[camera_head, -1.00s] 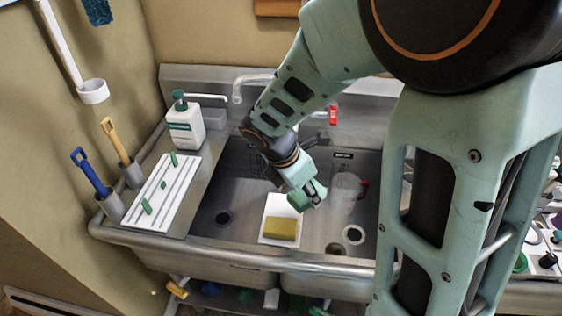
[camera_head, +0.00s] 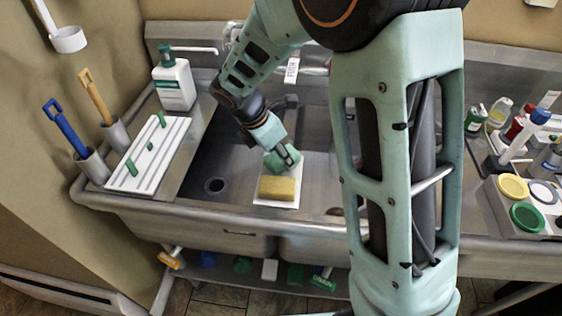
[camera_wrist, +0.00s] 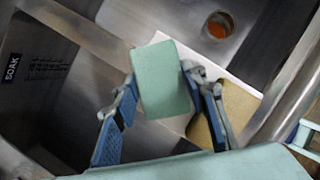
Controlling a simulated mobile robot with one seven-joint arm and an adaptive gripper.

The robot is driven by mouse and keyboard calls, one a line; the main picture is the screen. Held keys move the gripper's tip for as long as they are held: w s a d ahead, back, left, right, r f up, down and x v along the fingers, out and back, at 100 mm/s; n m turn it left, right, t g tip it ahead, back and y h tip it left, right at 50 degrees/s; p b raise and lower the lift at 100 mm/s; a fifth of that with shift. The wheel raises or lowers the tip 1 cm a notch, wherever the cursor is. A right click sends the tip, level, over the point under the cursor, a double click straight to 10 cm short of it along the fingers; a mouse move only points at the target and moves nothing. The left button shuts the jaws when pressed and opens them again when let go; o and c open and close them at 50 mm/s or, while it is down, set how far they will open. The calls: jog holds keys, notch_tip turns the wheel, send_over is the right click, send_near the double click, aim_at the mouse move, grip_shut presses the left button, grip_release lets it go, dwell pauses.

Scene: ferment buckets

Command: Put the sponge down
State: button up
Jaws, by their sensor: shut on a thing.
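A green sponge (camera_head: 280,160) is between the fingers of my gripper (camera_head: 290,156). It overlaps the back part of a white tray (camera_head: 291,168) in the head view. In the wrist view the green sponge (camera_wrist: 165,80) stands out from between the blue-padded fingers of my gripper (camera_wrist: 162,100). A yellow sponge (camera_head: 277,188) lies on the front part of the white tray, and it also shows in the wrist view (camera_wrist: 239,104) beyond the right finger. I cannot tell whether the green sponge touches the tray.
The tray sits at the divider between two steel basins, with a drain (camera_head: 214,186) in the left one. A soap bottle (camera_head: 174,82) and a grooved white board (camera_head: 147,155) stand to the left. Caddies with coloured lids (camera_head: 527,217) are at right.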

jog(key=shift+f, duration=0.25)
jog(key=shift+f, duration=0.15)
jog(key=o, duration=1.3)
jog(key=shift+o, duration=0.2)
jog(key=shift+a+r, duration=0.1)
jog(key=shift+r, duration=0.45)
jog(key=p+v, duration=0.1)
jog(key=v, duration=1)
jog(key=shift+r, duration=0.2)
